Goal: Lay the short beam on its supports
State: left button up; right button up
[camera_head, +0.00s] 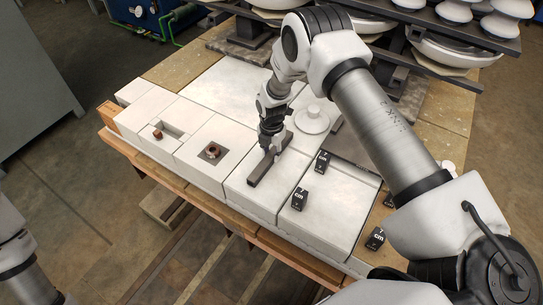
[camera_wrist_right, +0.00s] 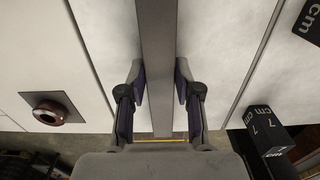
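The short beam is a dark grey bar (camera_head: 262,170) on or just above a white block top in the head view. It runs lengthwise through the middle of the right wrist view (camera_wrist_right: 158,40). My right gripper (camera_head: 271,148) points down at the beam, with one finger on each side. Two black cubes marked "7 cm", one farther (camera_head: 322,161) and one nearer (camera_head: 299,199), stand right of the beam. Whether these are its supports cannot be told. My left gripper is out of view.
A third black cube (camera_head: 375,238) stands near the right arm. A white round insulator piece (camera_head: 312,119) sits behind the beam. A brown ring on a dark square plate (camera_head: 212,152) lies to the left. Racks of insulators (camera_head: 455,45) stand at the back.

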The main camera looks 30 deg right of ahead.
grip_shut()
